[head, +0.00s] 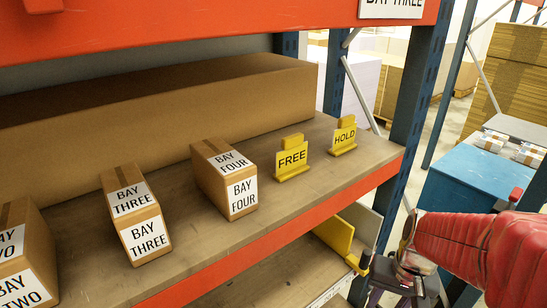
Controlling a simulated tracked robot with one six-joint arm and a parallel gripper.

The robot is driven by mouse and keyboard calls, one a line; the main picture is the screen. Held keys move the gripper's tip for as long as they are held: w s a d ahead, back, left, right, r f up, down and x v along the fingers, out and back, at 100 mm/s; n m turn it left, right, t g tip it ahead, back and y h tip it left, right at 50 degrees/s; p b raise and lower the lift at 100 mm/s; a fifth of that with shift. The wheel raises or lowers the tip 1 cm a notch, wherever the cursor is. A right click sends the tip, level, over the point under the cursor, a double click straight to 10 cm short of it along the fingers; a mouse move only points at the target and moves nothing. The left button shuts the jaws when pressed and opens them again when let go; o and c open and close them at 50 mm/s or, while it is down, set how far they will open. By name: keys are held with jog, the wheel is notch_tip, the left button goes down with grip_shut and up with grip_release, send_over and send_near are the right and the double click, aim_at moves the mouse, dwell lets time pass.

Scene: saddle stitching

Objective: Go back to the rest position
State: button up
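My red arm (470,250) comes in from the right edge. My gripper (405,285) is low at the right, in front of the shelf's front corner and below the upper deck's level. Its fingers are dark, small and partly cut off by the lower edge, so I cannot tell whether they are open or shut. On the shelf deck (290,215) stand a BAY THREE box (136,215), a BAY FOUR box (224,180), a yellow FREE sign (292,160) and a yellow HOLD sign (343,137). A BAY TWO box (22,260) is cut off at the left.
A long brown carton (160,110) lies behind the boxes. An orange beam (220,40) crosses above, and a blue upright (408,110) stands at the shelf's right end. A blue cabinet (470,190) stands at the right. A yellow piece (335,233) shows below the deck.

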jog(key=s+a+r+n+t, duration=0.4)
jog(key=a+r, duration=0.5)
jog(key=r, duration=0.5)
jog(key=shift+s+r+t+h, duration=0.2)
jog(key=shift+s+t+h, duration=0.25)
jog(key=shift+s, duration=0.2)
jog(key=shift+a, duration=0.1)
jog(key=shift+c, duration=0.6)
dwell(0.9)
jog(key=shift+s, duration=0.15)
